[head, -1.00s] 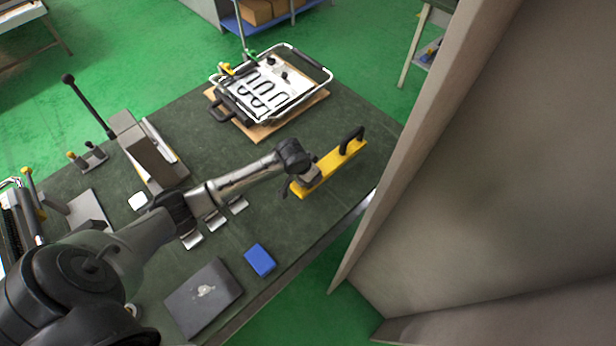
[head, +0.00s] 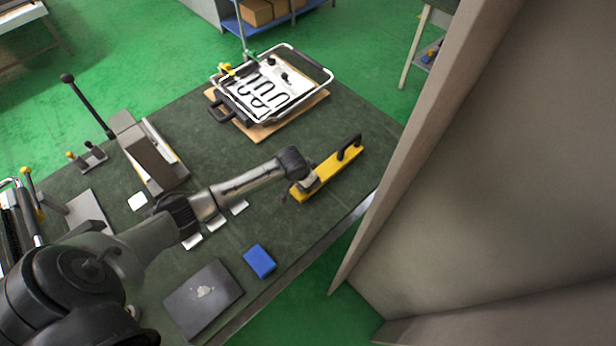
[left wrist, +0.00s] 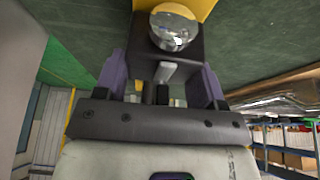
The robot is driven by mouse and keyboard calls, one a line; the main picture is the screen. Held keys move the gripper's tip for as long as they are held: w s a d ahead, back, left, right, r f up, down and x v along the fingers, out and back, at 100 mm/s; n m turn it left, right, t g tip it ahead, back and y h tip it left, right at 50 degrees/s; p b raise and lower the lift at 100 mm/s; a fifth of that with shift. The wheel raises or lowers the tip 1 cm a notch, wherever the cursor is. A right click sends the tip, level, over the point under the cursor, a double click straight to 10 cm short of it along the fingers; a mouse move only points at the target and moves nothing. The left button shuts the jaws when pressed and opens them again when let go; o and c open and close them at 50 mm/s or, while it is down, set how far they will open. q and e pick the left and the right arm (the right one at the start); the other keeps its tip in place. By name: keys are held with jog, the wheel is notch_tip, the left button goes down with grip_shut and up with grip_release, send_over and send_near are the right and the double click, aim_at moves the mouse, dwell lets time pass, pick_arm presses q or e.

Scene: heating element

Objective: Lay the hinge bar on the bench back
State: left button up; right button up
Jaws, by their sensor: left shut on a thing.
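The hinge bar (head: 330,172), a long yellow bar with a black handle at its far end, is over the right part of the dark green bench (head: 226,160). Its broad face points up. I cannot tell if it touches the bench. My left gripper (head: 305,184) is shut on the black grip at the bar's near end. In the left wrist view the two purple fingers (left wrist: 163,82) flank this dark grip, with a shiny round knob and a yellow strip of the bar (left wrist: 204,8) beyond. My right gripper is not in view.
A wooden board with a framed heating element (head: 265,90) sits behind the bar. A blue box (head: 259,261) and a dark grey case (head: 203,299) lie at the front. A grey clamp device (head: 148,160) stands left. A large beige panel (head: 480,170) rises right of the bench.

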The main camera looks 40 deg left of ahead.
pick_arm(q)
jog(key=shift+w, duration=0.1)
jog(key=o, duration=1.1)
jog(key=shift+f, duration=0.15)
jog(key=o, duration=0.4)
